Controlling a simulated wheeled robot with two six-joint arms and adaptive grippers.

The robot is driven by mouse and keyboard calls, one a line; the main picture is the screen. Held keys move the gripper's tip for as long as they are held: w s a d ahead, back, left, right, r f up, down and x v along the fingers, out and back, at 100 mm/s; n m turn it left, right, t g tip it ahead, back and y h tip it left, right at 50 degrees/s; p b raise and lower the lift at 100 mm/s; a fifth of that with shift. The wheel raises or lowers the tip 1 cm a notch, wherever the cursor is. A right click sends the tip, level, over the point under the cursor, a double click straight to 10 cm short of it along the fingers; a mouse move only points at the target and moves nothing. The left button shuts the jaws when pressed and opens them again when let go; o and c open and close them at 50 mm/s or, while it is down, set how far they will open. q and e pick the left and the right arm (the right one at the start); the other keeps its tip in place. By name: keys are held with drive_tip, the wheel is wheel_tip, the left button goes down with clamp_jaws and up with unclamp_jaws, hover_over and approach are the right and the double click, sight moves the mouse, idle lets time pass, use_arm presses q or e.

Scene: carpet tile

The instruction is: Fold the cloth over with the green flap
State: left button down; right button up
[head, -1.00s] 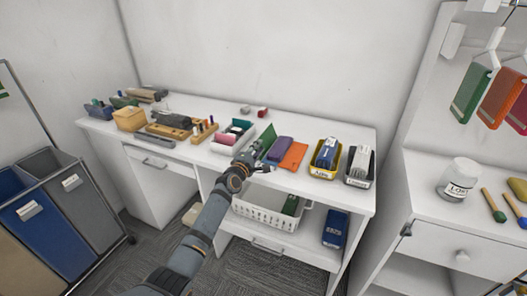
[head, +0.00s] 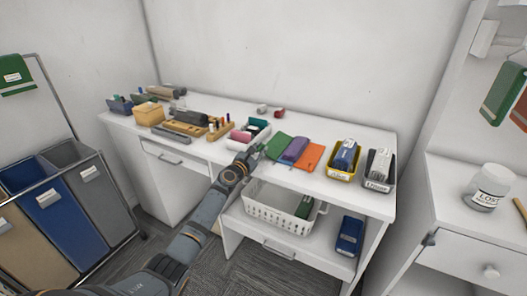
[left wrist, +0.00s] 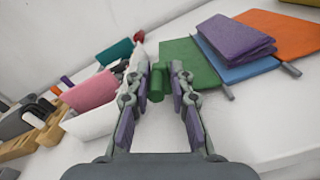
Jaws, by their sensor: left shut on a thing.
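The cloth lies open on the white desk, with a green flap (head: 276,147) on the left, a blue middle (left wrist: 240,70) and an orange flap (head: 311,158) on the right. A folded purple piece (head: 295,149) rests on the blue middle. The green flap also shows in the left wrist view (left wrist: 192,64), spread out to the left of the blue part. My left gripper (head: 258,152) is at the green flap's outer left edge. It is shut on a small green cylindrical tab (left wrist: 157,83) there. My right gripper is not in view.
A white tray (head: 236,144) with pink and teal things stands just left of my gripper. A yellow tray (head: 337,174) and a black tray (head: 374,184) stand to the right. A white basket (head: 272,220) sits on the shelf below. Bare desk lies behind the cloth.

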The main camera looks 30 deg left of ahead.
use_arm(q)
drive_tip(key=shift+a+f+n+b, duration=0.15)
drive_tip(key=shift+a+n+b, duration=0.15)
drive_tip(key=shift+a+n, duration=0.3)
drive_tip(key=shift+f+b, duration=0.4)
drive_tip(key=shift+f, duration=0.15)
drive_tip(key=shift+a+f, duration=0.1)
drive_tip(key=shift+a, duration=0.05)
drive_tip(key=shift+f, duration=0.15)
drive_tip(key=c, duration=1.5)
unclamp_jaws()
drive_tip(key=shift+o, duration=0.8)
drive_tip(key=shift+a, duration=0.1)
drive_tip(key=shift+a+f, duration=0.1)
drive_tip(key=shift+f, duration=0.05)
drive_tip(key=shift+s, duration=0.15)
